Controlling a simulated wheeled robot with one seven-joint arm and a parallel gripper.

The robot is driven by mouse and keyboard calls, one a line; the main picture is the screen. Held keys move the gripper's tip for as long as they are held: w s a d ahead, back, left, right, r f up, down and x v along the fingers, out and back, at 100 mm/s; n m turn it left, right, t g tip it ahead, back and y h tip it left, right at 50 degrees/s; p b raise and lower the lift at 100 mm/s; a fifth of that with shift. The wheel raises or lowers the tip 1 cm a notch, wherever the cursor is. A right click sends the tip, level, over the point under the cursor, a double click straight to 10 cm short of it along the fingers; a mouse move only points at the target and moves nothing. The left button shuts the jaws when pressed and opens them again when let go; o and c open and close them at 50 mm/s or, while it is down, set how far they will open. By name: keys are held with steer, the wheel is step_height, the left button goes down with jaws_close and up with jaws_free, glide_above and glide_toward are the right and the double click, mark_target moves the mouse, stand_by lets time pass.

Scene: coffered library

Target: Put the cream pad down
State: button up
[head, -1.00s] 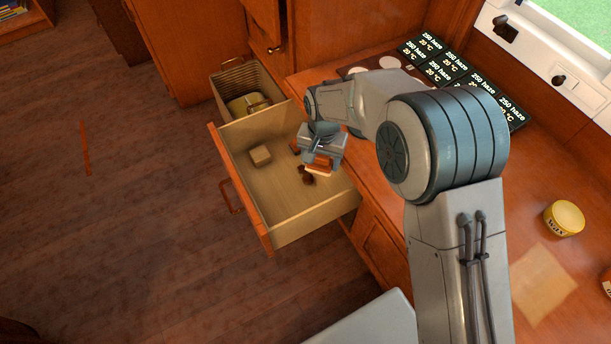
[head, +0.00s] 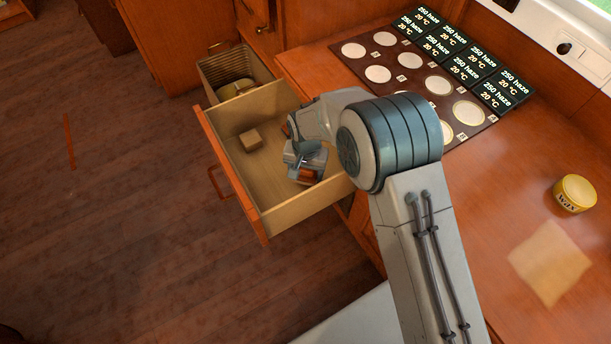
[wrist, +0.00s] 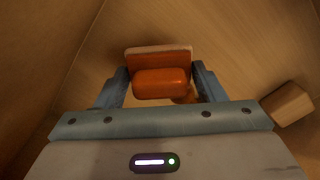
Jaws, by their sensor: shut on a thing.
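The cream pad (wrist: 158,49) shows in the wrist view as a thin pale edge on an orange-brown backing with a rounded grip. My gripper (wrist: 160,70) is shut on that grip, one finger on each side. In the head view my gripper (head: 305,165) is inside the open drawer (head: 278,220), towards its right end. The orange-brown part of the pad (head: 308,180) shows just under it; its cream face is mostly hidden. Whether the pad touches the drawer floor I cannot tell.
A small tan block (head: 250,139) lies in the drawer, also at right in the wrist view (wrist: 288,104). A brown thing (wrist: 186,96) is partly hidden behind the grip. A wax tin (head: 574,193) and cream cloth (head: 550,262) lie on the desk. The drawer's left part has free floor.

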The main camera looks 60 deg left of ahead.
mark_target(306, 176)
steer(key=shift+f+b, duration=0.3)
steer(key=shift+f, duration=1.1)
steer(key=shift+f, duration=0.2)
steer(key=o, duration=0.9)
steer(key=shift+r, duration=0.1)
step_height(306, 176, up, 12)
steer(key=p, duration=0.4)
steer(key=shift+r, duration=0.1)
steer(key=shift+p, duration=0.3)
